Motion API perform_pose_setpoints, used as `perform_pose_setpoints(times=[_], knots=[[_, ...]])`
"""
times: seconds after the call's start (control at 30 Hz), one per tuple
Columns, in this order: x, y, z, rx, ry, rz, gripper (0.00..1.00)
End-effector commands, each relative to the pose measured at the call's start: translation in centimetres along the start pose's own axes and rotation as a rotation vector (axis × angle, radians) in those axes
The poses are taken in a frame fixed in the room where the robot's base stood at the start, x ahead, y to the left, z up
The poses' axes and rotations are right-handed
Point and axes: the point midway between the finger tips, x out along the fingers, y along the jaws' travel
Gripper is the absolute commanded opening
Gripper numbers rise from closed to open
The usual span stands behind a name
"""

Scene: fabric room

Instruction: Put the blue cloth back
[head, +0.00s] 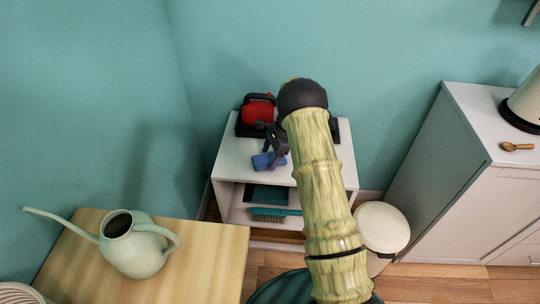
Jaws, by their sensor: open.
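The blue cloth (263,162) lies crumpled on the top of a small white shelf unit (229,160), near its front edge. My gripper (275,157) points down over the shelf top with its jaws open. Its fingertips are at the right side of the cloth in the picture; I cannot tell whether they touch it. My arm covers the right part of the shelf unit, and the dark wrist hides part of the shelf top behind the gripper.
A red object with a black handle (257,109) stands behind the cloth on a dark base. A teal brush (274,212) lies on the lower shelf. A watering can (134,246) stands on a wooden table (205,262). A white round-lidded bin (382,226) and a cabinet (440,185) are right.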

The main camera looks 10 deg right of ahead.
Motion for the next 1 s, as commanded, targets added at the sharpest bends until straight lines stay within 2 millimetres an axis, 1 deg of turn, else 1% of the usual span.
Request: perform_pose_setpoints(times=[0.13, 0.23, 0.6, 0.7, 0.83, 1.0], knots=[[-1.0, -0.1, 0.1, 0.0, 0.0, -0.002, 0.73], [-2.4, -0.1, 0.1, -0.001, 0.001, -0.003, 0.73], [-9.6, -0.1, 0.1, -0.001, 0.001, -0.004, 0.73], [-11.0, -0.1, 0.1, 0.0, 0.0, -0.002, 0.73], [-12.1, -0.1, 0.1, 0.0, 0.001, -0.001, 0.73], [-12.3, 0.0, 0.1, 0.0, 0.0, 0.0, 0.73]])
